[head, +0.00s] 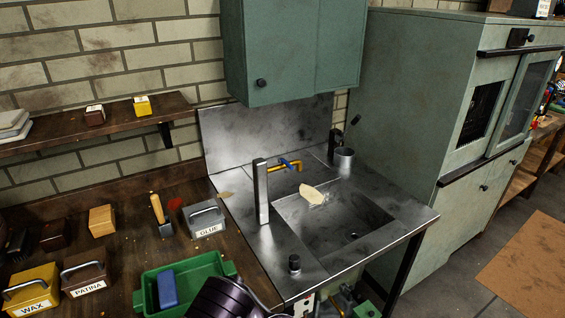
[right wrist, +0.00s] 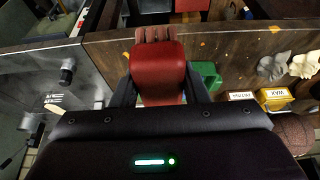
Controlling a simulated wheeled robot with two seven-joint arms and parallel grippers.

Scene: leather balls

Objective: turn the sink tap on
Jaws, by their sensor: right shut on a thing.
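The sink (head: 375,190) is a grey metal unit with a sunken basin, right of centre in the head view. A tall grey post (head: 261,190) stands at the sink's left side. In the right wrist view my right gripper (right wrist: 159,76) is shut on a red block-like thing (right wrist: 157,58) with a brown, finger-like end. The sink's metal edge (right wrist: 52,88) shows to the left of it, apart from the gripper. My left gripper is not in view.
The wooden bench left of the sink holds a green tray (head: 150,292) with a blue block (head: 167,289), a glue box (head: 205,219), a patina box (head: 84,272) and a wax box (head: 32,290). A green wall cabinet (head: 290,50) hangs above the sink. A tall cabinet (head: 410,110) stands right.

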